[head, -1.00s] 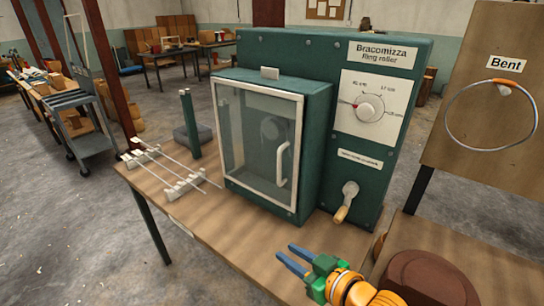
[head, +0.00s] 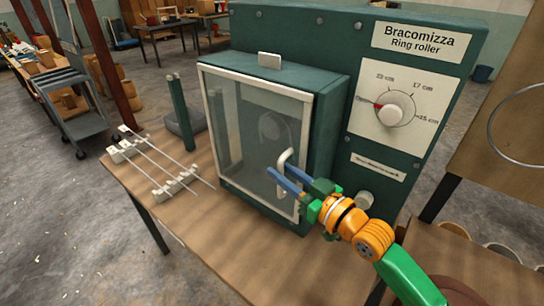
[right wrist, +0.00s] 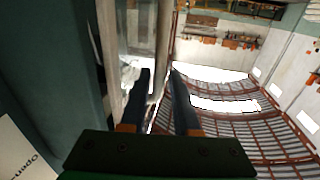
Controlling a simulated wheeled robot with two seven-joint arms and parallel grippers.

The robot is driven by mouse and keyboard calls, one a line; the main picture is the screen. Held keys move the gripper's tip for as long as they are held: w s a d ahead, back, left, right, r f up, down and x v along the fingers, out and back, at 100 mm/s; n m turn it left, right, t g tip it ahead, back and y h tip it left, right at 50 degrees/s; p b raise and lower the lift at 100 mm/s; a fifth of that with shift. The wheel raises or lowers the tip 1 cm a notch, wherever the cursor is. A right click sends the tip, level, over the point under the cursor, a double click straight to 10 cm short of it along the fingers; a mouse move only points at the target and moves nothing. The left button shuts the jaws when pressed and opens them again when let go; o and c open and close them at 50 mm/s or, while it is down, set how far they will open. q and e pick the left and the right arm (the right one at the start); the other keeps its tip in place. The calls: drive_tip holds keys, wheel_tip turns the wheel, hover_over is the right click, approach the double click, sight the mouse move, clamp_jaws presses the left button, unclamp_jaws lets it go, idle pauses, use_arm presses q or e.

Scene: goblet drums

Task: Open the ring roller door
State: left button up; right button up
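The green ring roller (head: 440,75) stands on the wooden bench. Its glass door (head: 245,135) has a pale frame and is closed. A white bar handle (head: 284,160) is on the door's right side. My right gripper (head: 277,171) is at the handle, its two blue fingers apart. One finger crosses the handle's lower part in the head view; I cannot tell whether the bar lies between the fingers. In the right wrist view the open fingers (right wrist: 158,72) point along the door's frame. My left gripper is out of view.
A dial (head: 395,109) is on the machine's front, with a knob (head: 364,200) partly behind my right arm. Metal rods (head: 160,160) lie on white holders at the bench's left. The bench (head: 235,240) is clear in front. A board with a ring (head: 490,125) stands right.

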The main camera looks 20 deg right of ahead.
drive_tip(key=x, duration=0.4)
drive_tip(key=shift+w+f, duration=0.1)
drive_tip(key=shift+f, duration=0.05)
drive_tip(key=shift+c, duration=0.2)
clamp_jaws()
idle(1.1)
